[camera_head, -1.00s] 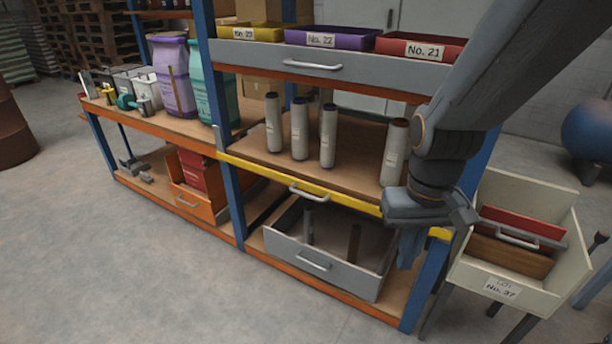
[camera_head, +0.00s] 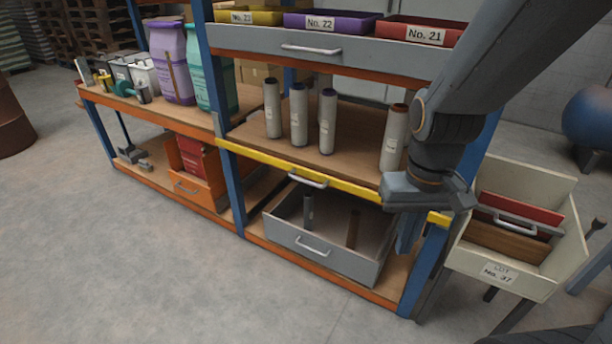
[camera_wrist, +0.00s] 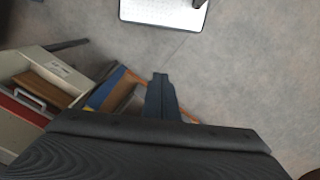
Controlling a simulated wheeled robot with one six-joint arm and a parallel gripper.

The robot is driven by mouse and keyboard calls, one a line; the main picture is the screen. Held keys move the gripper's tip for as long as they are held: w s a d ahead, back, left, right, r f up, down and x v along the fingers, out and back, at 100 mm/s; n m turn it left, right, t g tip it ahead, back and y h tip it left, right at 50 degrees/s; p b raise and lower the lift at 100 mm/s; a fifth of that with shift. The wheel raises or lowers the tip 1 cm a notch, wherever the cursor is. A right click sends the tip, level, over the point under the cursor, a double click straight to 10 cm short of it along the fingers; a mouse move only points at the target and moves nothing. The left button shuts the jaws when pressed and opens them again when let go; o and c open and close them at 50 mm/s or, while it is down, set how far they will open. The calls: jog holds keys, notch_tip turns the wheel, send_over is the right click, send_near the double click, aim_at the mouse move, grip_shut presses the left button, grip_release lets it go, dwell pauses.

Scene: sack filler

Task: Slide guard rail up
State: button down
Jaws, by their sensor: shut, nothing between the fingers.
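The guard rail (camera_head: 270,164) is a yellow bar along the front edge of the middle shelf, with a pale handle (camera_head: 308,180) near its middle. It sits low, at the level of the shelf board. My gripper (camera_head: 405,246) points down near the rail's right end and hides part of it, well to the right of the handle. Its fingers are shut and empty; they also show in the wrist view (camera_wrist: 160,84). I cannot tell whether they touch the rail.
Several grey rolls (camera_head: 298,115) stand behind the rail. A grey drawer (camera_head: 312,49) lies above and an open grey drawer (camera_head: 320,257) below. A cream bin (camera_head: 500,275) stands close on the right. The floor (camera_head: 120,265) in front is clear.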

jog(key=c, duration=2.5)
grip_release()
jog(key=o, duration=0.4)
jog(key=shift+w+f, duration=0.15)
jog(key=shift+w, duration=0.15)
jog(key=shift+o, duration=0.3)
jog(key=w+f+n+t+b, duration=0.2)
jog(key=w+f, duration=0.1)
jog(key=w, duration=0.5)
jog(key=w+d+f+n+t+b, duration=0.1)
jog(key=w+f, duration=0.3)
jog(key=w, duration=0.4)
jog(key=shift+w+n+t+b, duration=0.2)
jog(key=shift+n+t+b, duration=0.4)
jog(key=shift+n, duration=0.3)
jog(key=n+t+y+b, duration=0.7)
jog(key=n+y+b, duration=0.1)
jog(key=n, duration=0.5)
send_near(310, 184)
jog(key=x, duration=0.3)
jog(key=shift+w+d+f, duration=0.2)
jog(key=shift+w, duration=0.15)
jog(key=shift+w+a+f+n+t+y+b, duration=0.25)
jog(key=shift+f+n+t+y+b, duration=0.2)
jog(key=shift+n+y, duration=0.3)
jog(key=shift+w+a, duration=0.25)
jog(key=shift+a, duration=0.1)
jog(key=shift+x, duration=3.6)
